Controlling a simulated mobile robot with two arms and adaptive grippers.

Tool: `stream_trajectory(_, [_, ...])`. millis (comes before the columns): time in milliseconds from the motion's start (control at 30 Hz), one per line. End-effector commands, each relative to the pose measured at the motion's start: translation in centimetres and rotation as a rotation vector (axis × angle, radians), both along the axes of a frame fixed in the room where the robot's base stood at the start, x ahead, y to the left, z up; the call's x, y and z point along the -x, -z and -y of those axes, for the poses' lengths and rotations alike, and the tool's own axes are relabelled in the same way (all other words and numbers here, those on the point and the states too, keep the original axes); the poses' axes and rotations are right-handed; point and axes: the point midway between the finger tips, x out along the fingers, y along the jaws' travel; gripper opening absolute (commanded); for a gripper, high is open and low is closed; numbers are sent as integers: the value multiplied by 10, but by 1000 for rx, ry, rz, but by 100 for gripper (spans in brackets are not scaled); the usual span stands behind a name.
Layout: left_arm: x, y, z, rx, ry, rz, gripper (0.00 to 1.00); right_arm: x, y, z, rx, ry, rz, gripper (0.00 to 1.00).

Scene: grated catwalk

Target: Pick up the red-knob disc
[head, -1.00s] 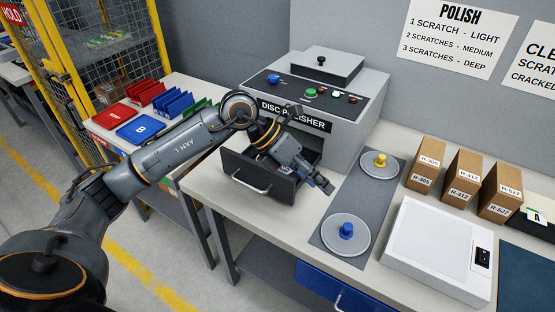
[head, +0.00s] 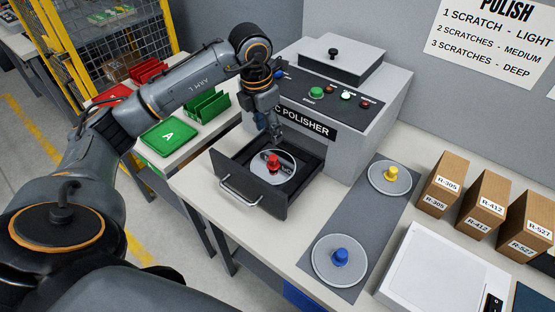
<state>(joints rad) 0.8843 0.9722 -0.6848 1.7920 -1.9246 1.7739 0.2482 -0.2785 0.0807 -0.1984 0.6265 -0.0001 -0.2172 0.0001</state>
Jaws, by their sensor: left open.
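The red-knob disc (head: 284,179) is a grey disc with a red knob. It lies inside the open drawer (head: 262,201) of the disc polisher (head: 362,128). My left gripper (head: 276,138) is open and points down above the back part of the drawer, behind and above the red knob in the picture. It looks empty and apart from the disc. My right gripper is not in view.
A blue-knob disc (head: 339,274) and a yellow-knob disc (head: 405,178) lie on the dark mat (head: 374,219) right of the drawer. Brown boxes (head: 444,183) and a white device (head: 428,275) stand further right. Green holders (head: 208,107) stand on a side table at left.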

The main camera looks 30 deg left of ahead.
Motion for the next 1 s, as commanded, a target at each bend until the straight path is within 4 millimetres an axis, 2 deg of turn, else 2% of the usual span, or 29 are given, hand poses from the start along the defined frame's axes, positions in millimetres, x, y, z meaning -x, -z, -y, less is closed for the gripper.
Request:
stream_trajectory(100, [-2, 25, 2, 3, 1, -6, 50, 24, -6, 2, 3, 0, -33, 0])
stream_trajectory(267, [-6, 51, 3, 2, 0, -4, 50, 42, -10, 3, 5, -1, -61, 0])
stream_trajectory(367, [-8, 61, 4, 3, 1, -1, 50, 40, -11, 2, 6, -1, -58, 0])
stream_trajectory(467, [-9, 66, 4, 1, 1, -2, 50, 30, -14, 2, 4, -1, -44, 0])
stream_trajectory(667, [-10, 90, 6, 4, 2, -6, 50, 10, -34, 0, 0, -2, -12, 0])
stream_trajectory(800, [-13, 110, 7, 3, 2, -2, 50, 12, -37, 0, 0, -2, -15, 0])
stream_trajectory(1000, [-14, 117, 7, 2, 2, 0, 50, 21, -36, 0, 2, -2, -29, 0])
